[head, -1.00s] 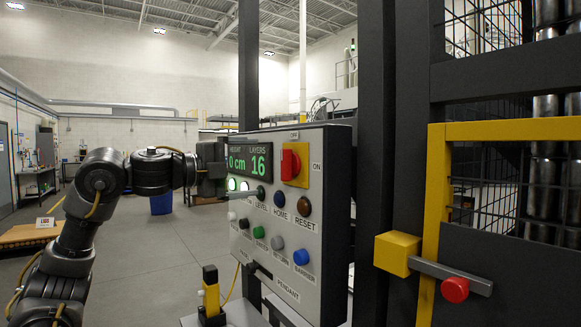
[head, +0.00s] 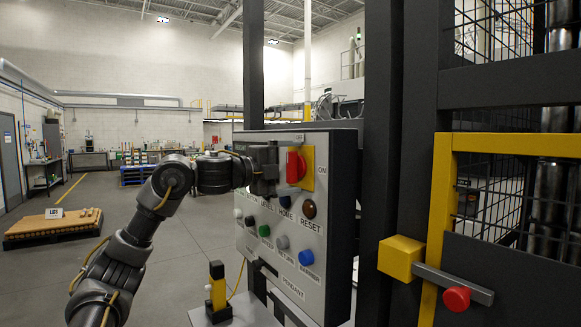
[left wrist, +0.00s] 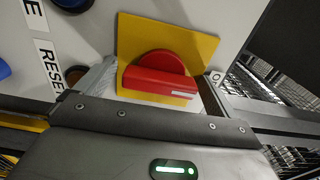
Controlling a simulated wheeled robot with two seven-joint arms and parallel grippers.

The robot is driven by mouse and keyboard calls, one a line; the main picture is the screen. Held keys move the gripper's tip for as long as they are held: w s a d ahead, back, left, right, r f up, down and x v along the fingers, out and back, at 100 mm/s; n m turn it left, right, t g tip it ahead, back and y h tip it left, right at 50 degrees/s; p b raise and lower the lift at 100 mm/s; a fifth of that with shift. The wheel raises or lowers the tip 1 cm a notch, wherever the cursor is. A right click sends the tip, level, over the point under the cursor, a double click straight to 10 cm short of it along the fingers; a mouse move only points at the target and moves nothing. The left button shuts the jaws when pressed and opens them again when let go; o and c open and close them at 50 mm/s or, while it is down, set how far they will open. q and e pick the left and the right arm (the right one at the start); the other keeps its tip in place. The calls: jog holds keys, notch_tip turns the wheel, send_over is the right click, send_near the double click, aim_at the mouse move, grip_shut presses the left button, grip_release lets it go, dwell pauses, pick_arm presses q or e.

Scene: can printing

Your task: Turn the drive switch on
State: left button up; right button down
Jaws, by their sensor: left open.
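The drive switch is a red rotary handle (head: 296,162) on a yellow plate (head: 308,165), high on the control panel (head: 342,205). Its handle stands upright, towards the OFF label above. ON is printed at the right. My left gripper (head: 291,188) is right in front of the switch and partly covers it. In the left wrist view the red handle (left wrist: 160,82) lies between the open fingers of my left gripper (left wrist: 152,92), one near each end. I cannot tell whether they touch it. My right gripper is not in view.
Coloured push buttons, such as the brown RESET button (head: 309,209) and the blue BARRIER button (head: 306,257), sit close below. My arm hides the display. A black post (head: 378,150) and a yellow-framed gate (head: 443,200) stand at the right. Open floor lies left.

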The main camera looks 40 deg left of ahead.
pick_arm(q)
jog(key=c, duration=1)
